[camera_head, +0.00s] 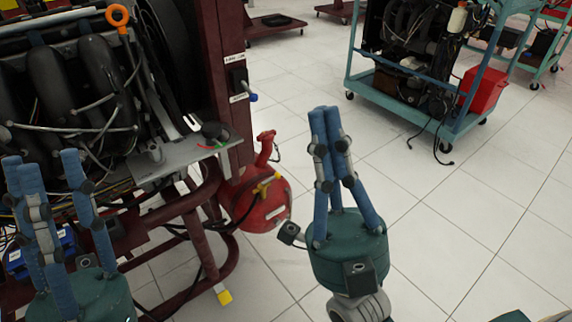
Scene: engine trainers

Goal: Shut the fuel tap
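A red fuel tank (254,205) stands low beside the dark red engine stand, near the middle of the head view. A small yellow handle (267,185) on the tank's front looks like the fuel tap. Its exact angle is too small to tell. My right gripper (325,109) is to the right of the tank, apart from it, with its blue fingers pointing up and their tips together on nothing. My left gripper (42,160) is at the lower left in front of the engine, with its fingers spread and nothing between them.
The engine (75,85) with hoses and cables fills the left side. A metal plate (185,165) juts out above the tank's left. A teal cart (437,122) with another engine stands at the back right. The tiled floor (480,230) is clear on the right.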

